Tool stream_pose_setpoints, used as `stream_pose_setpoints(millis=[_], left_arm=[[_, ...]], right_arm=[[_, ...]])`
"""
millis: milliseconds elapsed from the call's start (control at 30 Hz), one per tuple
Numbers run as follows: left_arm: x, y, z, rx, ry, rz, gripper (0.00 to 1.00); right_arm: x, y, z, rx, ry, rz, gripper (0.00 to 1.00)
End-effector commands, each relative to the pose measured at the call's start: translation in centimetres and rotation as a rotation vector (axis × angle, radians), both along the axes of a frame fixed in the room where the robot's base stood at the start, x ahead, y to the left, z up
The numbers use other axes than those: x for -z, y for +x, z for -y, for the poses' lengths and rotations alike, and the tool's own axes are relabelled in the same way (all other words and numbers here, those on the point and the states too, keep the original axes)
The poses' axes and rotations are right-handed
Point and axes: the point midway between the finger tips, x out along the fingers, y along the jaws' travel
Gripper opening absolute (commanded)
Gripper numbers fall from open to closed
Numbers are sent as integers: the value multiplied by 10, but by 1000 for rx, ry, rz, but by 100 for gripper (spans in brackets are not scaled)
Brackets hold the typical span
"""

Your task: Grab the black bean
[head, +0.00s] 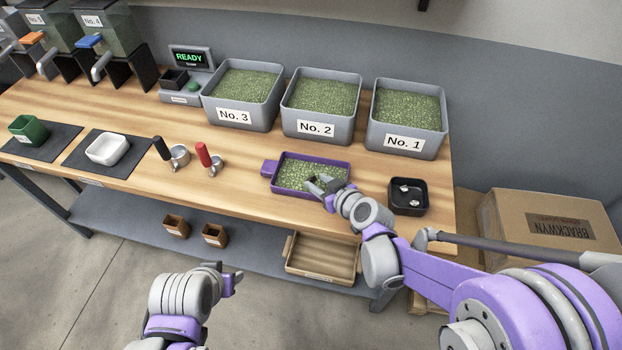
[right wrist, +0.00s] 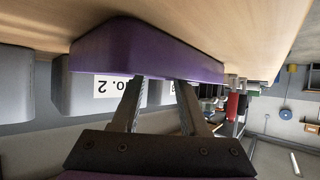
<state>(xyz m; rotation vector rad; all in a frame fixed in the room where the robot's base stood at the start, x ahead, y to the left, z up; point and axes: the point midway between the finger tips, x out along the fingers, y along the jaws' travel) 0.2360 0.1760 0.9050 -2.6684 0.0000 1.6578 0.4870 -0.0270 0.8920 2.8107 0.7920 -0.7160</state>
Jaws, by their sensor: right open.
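The purple tray (head: 345,178) sits near the table's front edge, filled with pale green beans (head: 298,172). I cannot make out a black bean among them; the beans are too small to tell apart, and my right gripper covers part of the tray. My right gripper (head: 323,184) is open at the tray's front right part. In the right wrist view, its two fingers (right wrist: 160,80) are apart, with the purple tray's wall (right wrist: 150,52) behind their tips and nothing visible between them. My left gripper (head: 228,274) hangs in front of the table, away from the tray; its jaw gap is unclear.
Grey bins No. 3 (head: 233,117), No. 2 (head: 315,129) and No. 1 (head: 404,142) stand behind the tray. A small black tray (head: 408,208) with light bits is at its right. Black-handled (head: 162,147) and red-handled (head: 203,154) tools lie left. A cardboard box (head: 545,218) stands right.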

Motion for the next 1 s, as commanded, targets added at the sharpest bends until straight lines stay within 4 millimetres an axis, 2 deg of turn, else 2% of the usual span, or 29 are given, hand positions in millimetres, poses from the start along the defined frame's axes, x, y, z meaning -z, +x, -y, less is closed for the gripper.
stream_pose_setpoints(millis=[200,433,467,700,1000], left_arm=[[0,0,0,0,0,0,50],[0,0,0,0,0,0,50],[0,0,0,0,0,0,50],[0,0,0,0,0,0,50],[0,0,0,0,0,0,50]], right_arm=[[11,18,-11,0,0,0,44],[11,19,-12,0,0,0,44],[11,19,-12,0,0,0,42],[11,19,-12,0,0,0,0],[11,19,-12,0,0,0,0]])
